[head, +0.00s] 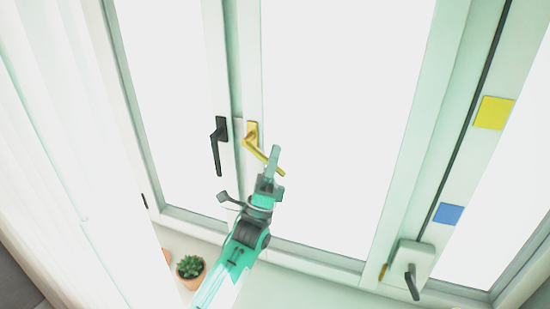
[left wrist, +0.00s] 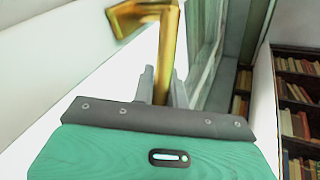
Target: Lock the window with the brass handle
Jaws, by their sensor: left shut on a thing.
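The brass handle (head: 252,138) is on the middle window frame in the head view. Its lever slants down and to the right from its mounting plate. My left gripper (head: 272,163) is at the lower part of the lever and hides some of it. In the left wrist view the brass handle (left wrist: 166,45) runs down between the two fingers of my left gripper (left wrist: 163,88), which is shut on it. My right gripper is in neither view.
A black handle (head: 217,146) points down on the neighbouring sash to the left. Another dark handle (head: 411,281) sits at lower right. A potted succulent (head: 190,268) stands on the sill. Yellow (head: 494,113) and blue (head: 448,214) squares are on the right frame. Bookshelves (left wrist: 298,95) show in the left wrist view.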

